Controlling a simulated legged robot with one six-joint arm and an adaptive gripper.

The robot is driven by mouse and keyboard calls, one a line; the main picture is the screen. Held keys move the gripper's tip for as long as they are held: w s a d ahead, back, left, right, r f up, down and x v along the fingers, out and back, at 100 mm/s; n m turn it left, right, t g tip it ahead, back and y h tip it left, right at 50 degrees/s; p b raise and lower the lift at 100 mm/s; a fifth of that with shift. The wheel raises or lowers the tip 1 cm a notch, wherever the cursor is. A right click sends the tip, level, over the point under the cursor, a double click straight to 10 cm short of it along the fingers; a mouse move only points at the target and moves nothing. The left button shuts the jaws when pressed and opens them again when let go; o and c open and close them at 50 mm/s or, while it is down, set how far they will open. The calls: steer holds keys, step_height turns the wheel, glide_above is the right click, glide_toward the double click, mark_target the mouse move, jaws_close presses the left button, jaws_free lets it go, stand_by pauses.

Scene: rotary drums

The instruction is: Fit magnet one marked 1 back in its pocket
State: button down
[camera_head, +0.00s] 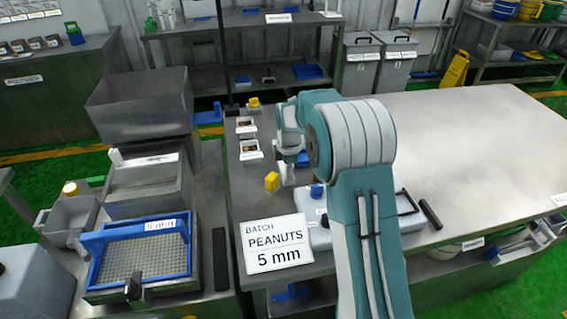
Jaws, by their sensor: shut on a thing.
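My arm reaches over the steel table, and my gripper (288,180) points down near the table's left side. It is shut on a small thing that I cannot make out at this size. A yellow block (271,181) shows just left of the gripper; I cannot tell whether they touch. Just right of the gripper is a white case (320,238) with a blue knob (317,190) on top, partly hidden by my arm. I cannot read a mark 1 anywhere, and no magnet pocket can be made out.
A "BATCH PEANUTS 5 mm" sign (275,243) stands at the table's front. Two small white trays (250,150) (246,126) and another yellow block (253,102) lie farther back. A blue sieve frame (140,250) is at left. The steel table (470,140) is clear at right.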

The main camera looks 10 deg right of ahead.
steer(key=shift+r, duration=0.3)
steer(key=r, duration=0.3)
steer(key=shift+s+r, duration=0.1)
steer(key=shift+s, duration=0.1)
steer(key=s+d+r, duration=0.2)
steer(key=s+r, duration=0.7)
steer(key=s, duration=0.4)
steer(key=shift+s+d, duration=0.15)
steer(key=shift+d, duration=0.2)
steer(key=shift+s+r, duration=0.1)
